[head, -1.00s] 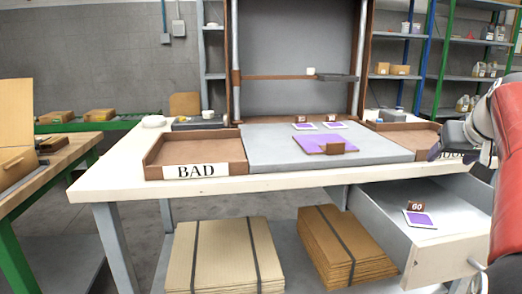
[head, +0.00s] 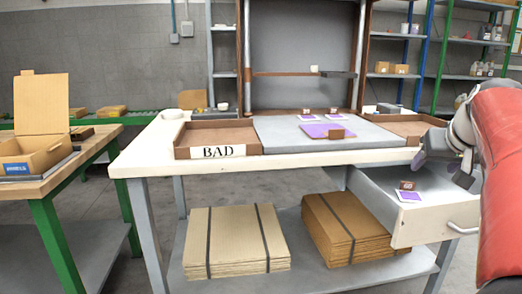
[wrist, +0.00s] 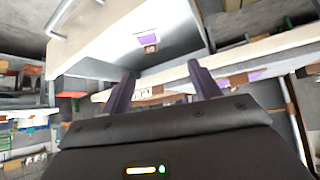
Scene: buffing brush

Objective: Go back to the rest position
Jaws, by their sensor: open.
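My gripper (head: 449,166) hangs at the right of the head view, in front of the right end of the workbench (head: 300,160) and above the pulled-out drawer (head: 432,212). In the wrist view my gripper (wrist: 160,82) has its two dark fingers spread apart with nothing between them. The drawer also shows upside down in the wrist view (wrist: 110,40). My red and grey arm hides part of the bench's right side in the head view.
A brown tray labelled BAD (head: 205,136) sits on the bench left. A purple pad (head: 322,131) lies on the grey middle board. A small brown block and purple card (head: 408,195) lie in the drawer. Flat cardboard stacks (head: 230,240) fill the lower shelf. A side table (head: 50,180) stands left.

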